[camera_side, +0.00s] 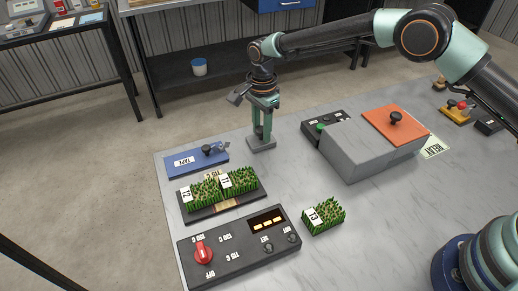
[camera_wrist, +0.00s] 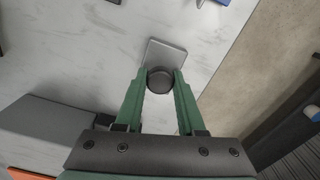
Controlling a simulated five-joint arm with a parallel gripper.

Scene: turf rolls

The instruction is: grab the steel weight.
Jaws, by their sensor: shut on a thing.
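The steel weight is a grey square base with a dark round knob or post on top; its base (camera_side: 261,144) shows in the side view near the table's back edge. In the wrist view the base (camera_wrist: 165,53) lies beyond the fingertips. My gripper (camera_side: 263,125) points straight down over the weight. In the wrist view my gripper (camera_wrist: 160,82) is shut on the weight's dark round top, with a green finger on each side. The base appears to be at table level; I cannot tell whether it touches the table.
Left of the weight lie a blue plate (camera_side: 185,164) with a black knob and a dark tray (camera_side: 250,197) with turf pieces 12 and 11. Turf piece 13 (camera_side: 325,217) sits by the control panel (camera_side: 228,258). A grey box (camera_side: 355,160) with an orange lid (camera_side: 397,126) stands right.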

